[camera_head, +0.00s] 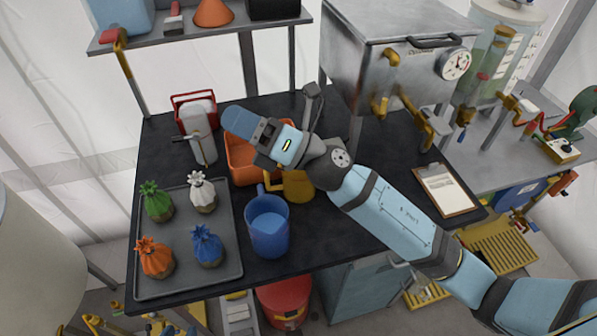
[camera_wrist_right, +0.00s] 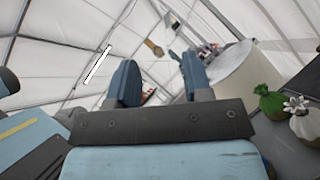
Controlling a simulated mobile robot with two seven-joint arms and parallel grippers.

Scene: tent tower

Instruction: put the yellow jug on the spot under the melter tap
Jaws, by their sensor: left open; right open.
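The yellow jug (camera_head: 296,187) stands on the black table, its handle toward the left. My right arm crosses above it and hides its upper part. The melter (camera_head: 375,65) is a grey metal box with a round gauge at the back right, and its brass tap (camera_head: 381,103) is on the front. The spot under the tap is not visible; my arm covers part of that area. My right gripper (camera_head: 238,119) is above the orange bin, pointing left, apart from the jug. In the right wrist view its two fingers (camera_wrist_right: 160,82) are spread and empty. My left gripper is not in view.
A blue jug (camera_head: 269,232) stands just in front of the yellow jug. An orange bin (camera_head: 240,166) is behind it. A tray (camera_head: 233,262) with several tied bags is at left, a clipboard (camera_head: 447,189) at right. A shelf (camera_head: 215,32) overhangs the back left.

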